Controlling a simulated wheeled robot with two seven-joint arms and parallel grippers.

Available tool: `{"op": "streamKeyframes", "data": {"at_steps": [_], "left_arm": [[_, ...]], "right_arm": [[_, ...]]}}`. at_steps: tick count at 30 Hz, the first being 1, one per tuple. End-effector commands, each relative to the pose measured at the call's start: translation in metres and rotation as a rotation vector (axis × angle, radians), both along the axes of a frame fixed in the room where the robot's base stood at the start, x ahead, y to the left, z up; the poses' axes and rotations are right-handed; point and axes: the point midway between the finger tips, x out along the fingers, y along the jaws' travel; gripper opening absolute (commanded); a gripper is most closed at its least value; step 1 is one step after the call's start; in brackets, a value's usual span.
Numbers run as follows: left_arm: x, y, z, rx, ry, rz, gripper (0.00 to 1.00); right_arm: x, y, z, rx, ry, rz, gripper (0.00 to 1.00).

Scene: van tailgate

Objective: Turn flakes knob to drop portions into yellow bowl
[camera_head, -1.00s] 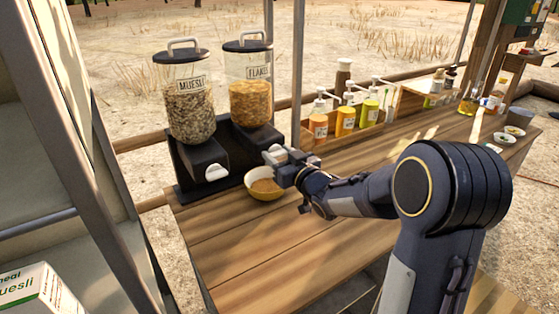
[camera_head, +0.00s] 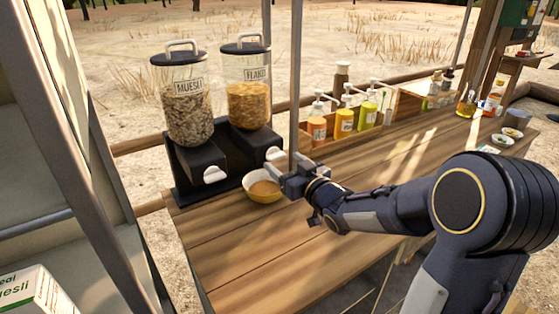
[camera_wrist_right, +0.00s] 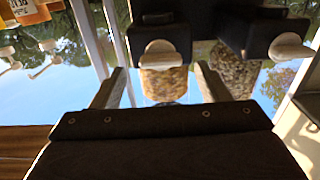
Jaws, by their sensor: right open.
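The flakes dispenser (camera_head: 248,98), a clear jar of golden flakes with a black lid, stands right of the muesli jar. Its white knob (camera_head: 274,154) is on the front of the black base. In the right wrist view the flakes knob (camera_wrist_right: 160,52) lies between and beyond the finger tips. My right gripper (camera_head: 288,174) is open and empty, just in front of this knob and apart from it; it also shows in the wrist view (camera_wrist_right: 160,72). The yellow bowl (camera_head: 252,194) sits below the knob, with brownish contents. My left gripper is not in view.
The muesli dispenser (camera_head: 187,105) stands left, its white knob (camera_head: 213,174) close by. A wooden box (camera_head: 330,139) of pump bottles and a metal post (camera_head: 296,70) are to the right. The front of the wooden counter (camera_head: 235,250) is clear.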

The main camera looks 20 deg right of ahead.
Motion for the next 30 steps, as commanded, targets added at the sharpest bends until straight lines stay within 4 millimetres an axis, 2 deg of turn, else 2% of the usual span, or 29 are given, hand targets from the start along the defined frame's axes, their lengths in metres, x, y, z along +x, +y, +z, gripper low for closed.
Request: {"op": "streamKeyframes", "data": {"at_steps": [3,9,30], "left_arm": [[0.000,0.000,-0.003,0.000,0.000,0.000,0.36],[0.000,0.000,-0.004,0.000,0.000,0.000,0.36],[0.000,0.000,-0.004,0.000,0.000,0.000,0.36]], "right_arm": [[-0.020,-0.003,0.000,0.001,-0.002,-0.001,0.69],[-0.036,-0.005,-0.001,0.000,0.001,0.000,0.69],[-0.037,-0.005,-0.001,-0.001,0.001,0.001,0.69]]}}
